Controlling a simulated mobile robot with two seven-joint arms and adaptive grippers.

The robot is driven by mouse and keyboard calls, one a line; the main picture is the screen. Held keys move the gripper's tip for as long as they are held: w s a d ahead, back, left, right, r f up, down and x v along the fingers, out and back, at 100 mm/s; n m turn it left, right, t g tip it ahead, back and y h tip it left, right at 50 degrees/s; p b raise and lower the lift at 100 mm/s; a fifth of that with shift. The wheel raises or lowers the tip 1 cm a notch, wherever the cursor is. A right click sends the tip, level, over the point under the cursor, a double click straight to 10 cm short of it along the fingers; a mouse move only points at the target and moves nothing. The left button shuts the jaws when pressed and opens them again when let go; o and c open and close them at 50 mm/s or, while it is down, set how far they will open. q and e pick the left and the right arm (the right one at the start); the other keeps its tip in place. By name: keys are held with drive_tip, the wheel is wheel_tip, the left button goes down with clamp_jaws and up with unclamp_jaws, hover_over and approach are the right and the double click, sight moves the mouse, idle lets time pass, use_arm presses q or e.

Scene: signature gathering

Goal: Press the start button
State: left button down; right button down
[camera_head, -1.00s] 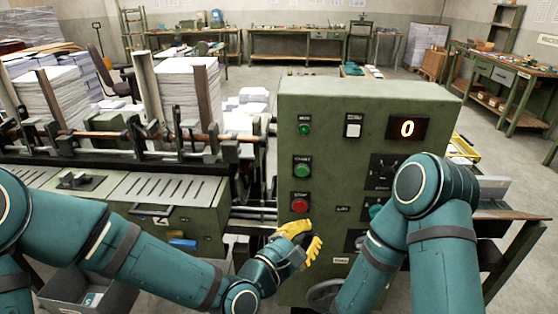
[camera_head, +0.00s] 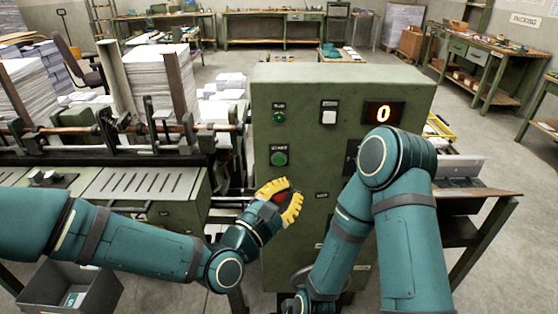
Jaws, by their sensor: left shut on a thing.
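The start button (camera_head: 279,158) is a green round button on the left of the green control cabinet's front, under a small label. It is uncovered. The red stop button (camera_head: 281,197) is directly below it. My left gripper (camera_head: 280,198) has yellow fingers and is at the stop button, below the start button and apart from it. Its fingers are shut around the red stop button, which shows between them and is partly hidden. My right arm crosses the cabinet's right side and runs down to the bottom edge; its gripper is out of view.
The machine bed with paper stacks (camera_head: 160,82) stands at left. A grey bin (camera_head: 70,290) is on the floor.

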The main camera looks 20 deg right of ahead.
sight(279, 160)
use_arm(q)
drive_tip(key=shift+w+d, duration=0.3)
drive_tip(key=shift+w, duration=0.75)
drive_tip(key=shift+w+d, duration=0.3)
drive_tip(key=shift+w, duration=0.7)
drive_tip(key=shift+w+d, duration=0.3)
drive_tip(key=shift+w, duration=0.75)
drive_tip(key=shift+w, duration=0.1)
drive_tip(key=shift+w+d, duration=0.1)
drive_tip(key=shift+w, duration=0.2)
drive_tip(key=shift+w+d+b, duration=0.1)
drive_tip(key=shift+w+b, duration=0.2)
drive_tip(key=shift+w, duration=0.15)
drive_tip(key=shift+s, duration=0.6)
drive_tip(key=shift+s+a, duration=0.25)
